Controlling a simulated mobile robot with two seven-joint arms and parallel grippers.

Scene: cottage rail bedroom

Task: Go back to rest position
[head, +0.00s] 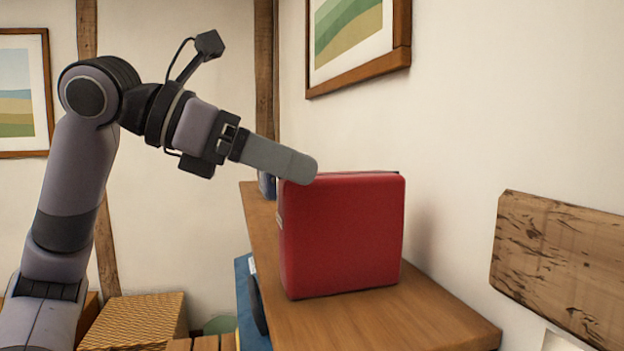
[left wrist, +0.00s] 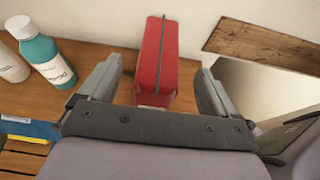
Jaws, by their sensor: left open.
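My left gripper (head: 300,166) reaches in from the left in the head view, with its fingertip close to the upper left edge of a red case (head: 343,236). In the left wrist view the gripper (left wrist: 158,80) is open, with its two grey fingers apart. The red case (left wrist: 157,58) stands upright on the wooden shelf top (head: 400,318) and shows between and beyond the fingers. I cannot tell whether a finger touches it. My right gripper is in neither view.
A teal bottle (left wrist: 46,62) and a white bottle (left wrist: 12,66) stand left of the case. A rough wooden board (head: 560,258) is on the right wall. Framed pictures (head: 358,40) hang on the walls. A woven box (head: 137,318) is low at left.

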